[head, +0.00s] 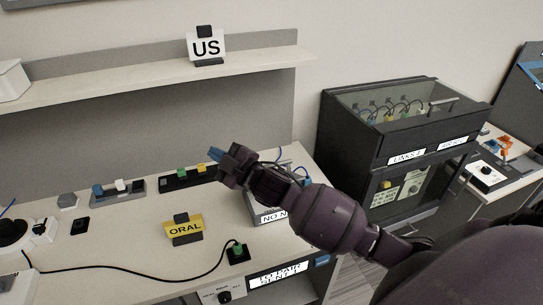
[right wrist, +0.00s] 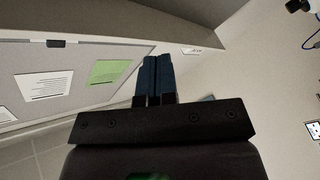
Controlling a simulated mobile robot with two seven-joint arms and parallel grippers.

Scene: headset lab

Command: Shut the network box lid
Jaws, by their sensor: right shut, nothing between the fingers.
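A small grey box (head: 273,217) with a white label reading "NO N…" stands at the right end of the bench, partly hidden behind my right arm. It may be the network box; I cannot tell whether its lid is open. My right gripper (head: 215,154) is above the bench, to the left of this box, pointing left. It is shut and empty. In the right wrist view its blue fingers (right wrist: 156,75) are together, with nothing between them. My left gripper is not in view.
A black cabinet (head: 347,138) with a glass top and cables inside stands right of the bench. A shelf (head: 140,85) runs behind.

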